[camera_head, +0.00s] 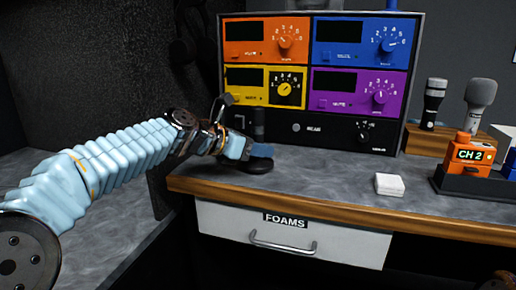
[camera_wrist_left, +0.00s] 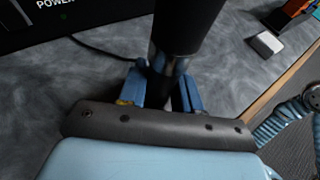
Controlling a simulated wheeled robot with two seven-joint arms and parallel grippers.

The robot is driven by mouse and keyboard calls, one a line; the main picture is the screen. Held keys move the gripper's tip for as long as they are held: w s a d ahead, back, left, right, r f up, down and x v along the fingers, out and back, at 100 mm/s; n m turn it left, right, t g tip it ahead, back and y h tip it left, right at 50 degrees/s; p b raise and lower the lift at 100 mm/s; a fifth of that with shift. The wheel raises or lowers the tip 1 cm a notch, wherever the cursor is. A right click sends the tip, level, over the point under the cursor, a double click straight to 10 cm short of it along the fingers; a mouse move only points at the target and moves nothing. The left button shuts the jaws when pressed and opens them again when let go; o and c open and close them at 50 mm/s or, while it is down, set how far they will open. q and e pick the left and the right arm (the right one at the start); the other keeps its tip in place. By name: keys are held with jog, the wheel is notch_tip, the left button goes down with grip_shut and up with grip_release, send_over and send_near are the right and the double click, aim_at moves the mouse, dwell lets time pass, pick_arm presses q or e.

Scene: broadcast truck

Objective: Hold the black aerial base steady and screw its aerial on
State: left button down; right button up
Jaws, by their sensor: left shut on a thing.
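My left gripper (camera_head: 258,150) reaches in from the left over the counter. Its blue fingers are shut on the black aerial base, whose dark round foot (camera_head: 245,166) rests on the counter. A black upright cylinder (camera_head: 258,122) shows just behind the gripper. In the left wrist view the fingers (camera_wrist_left: 160,90) stand on either side of a dark stem, below a wide black cylinder (camera_wrist_left: 188,25); the contact is partly hidden. I cannot make out a separate aerial. My right gripper is not clearly in view.
A rack of coloured panels (camera_head: 318,80) stands behind. A white block (camera_head: 389,184) lies on the counter (camera_head: 320,172). To the right are an orange CH 2 pack (camera_head: 468,152) in a dark tray and microphones (camera_head: 478,100) on a wooden stand. A FOAMS drawer (camera_head: 290,235) is below.

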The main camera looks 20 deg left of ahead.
pick_arm(q)
jog(key=shift+f+b, duration=0.4)
jog(key=shift+f, duration=0.1)
jog(key=c, duration=0.7)
grip_release()
jog(key=shift+f, duration=0.1)
